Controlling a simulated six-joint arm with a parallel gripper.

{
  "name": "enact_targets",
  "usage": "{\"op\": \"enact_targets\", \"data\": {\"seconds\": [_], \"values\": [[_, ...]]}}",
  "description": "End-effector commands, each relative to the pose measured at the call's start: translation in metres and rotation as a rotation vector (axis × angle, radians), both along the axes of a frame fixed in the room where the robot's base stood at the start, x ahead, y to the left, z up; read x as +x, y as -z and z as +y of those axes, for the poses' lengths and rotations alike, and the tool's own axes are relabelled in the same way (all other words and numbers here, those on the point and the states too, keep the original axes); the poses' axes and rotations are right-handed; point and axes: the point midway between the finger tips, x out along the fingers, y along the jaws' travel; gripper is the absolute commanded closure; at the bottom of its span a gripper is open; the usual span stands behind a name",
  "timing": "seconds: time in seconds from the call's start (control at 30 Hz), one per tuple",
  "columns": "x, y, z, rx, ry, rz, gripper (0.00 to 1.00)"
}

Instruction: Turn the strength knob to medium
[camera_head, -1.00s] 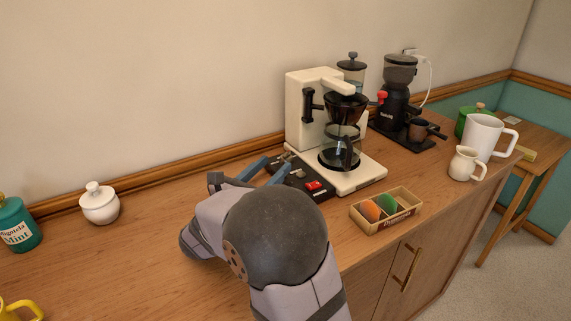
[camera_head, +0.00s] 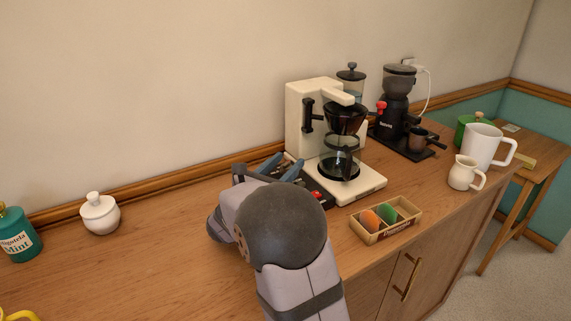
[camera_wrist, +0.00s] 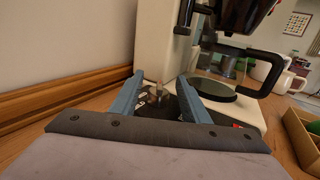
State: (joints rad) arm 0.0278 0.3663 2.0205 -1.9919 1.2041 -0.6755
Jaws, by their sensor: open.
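The strength knob appears to be the small metallic knob (camera_wrist: 157,92) on the black control panel at the coffee maker's side. It shows in the wrist view between my fingers, and my arm hides it in the head view. The black panel (camera_wrist: 160,108) has small white labels and a red part (camera_wrist: 238,125) at its right. The cream coffee maker (camera_head: 306,118) stands behind it with its glass carafe (camera_head: 340,160). My gripper (camera_wrist: 156,90) is open, its two blue fingers on either side of the knob. I cannot tell whether they touch it.
A wooden box (camera_head: 385,232) with orange and green items sits right of my arm. A black grinder (camera_head: 398,105), white jug (camera_head: 482,145) and small pitcher (camera_head: 462,172) stand further right. A white lidded pot (camera_head: 100,213) is at left. The countertop between is clear.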

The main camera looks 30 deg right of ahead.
Motion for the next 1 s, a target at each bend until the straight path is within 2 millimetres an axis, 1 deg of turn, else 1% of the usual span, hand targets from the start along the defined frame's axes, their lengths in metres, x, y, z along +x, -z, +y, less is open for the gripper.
{"op": "enact_targets", "data": {"seconds": [0.17,0.2,0.27,0.3,0.33,0.37,0.63,1.0], "values": [[0.0001,0.0002,0.0000,0.000,0.000,0.000,0.58],[0.0001,0.0002,0.0000,0.000,0.000,0.000,0.63],[0.0001,0.0002,0.0000,0.000,0.000,0.000,0.77],[0.0000,0.0002,0.0001,0.000,0.000,0.000,0.87],[0.0000,0.0002,0.0001,0.000,0.000,0.000,0.94],[0.0000,0.0002,0.0001,0.000,0.000,0.000,0.98],[-0.0006,0.0018,-0.0015,0.000,-0.040,-0.004,0.98],[-0.0014,0.0018,-0.0018,-0.001,-0.239,-0.006,0.98]]}}
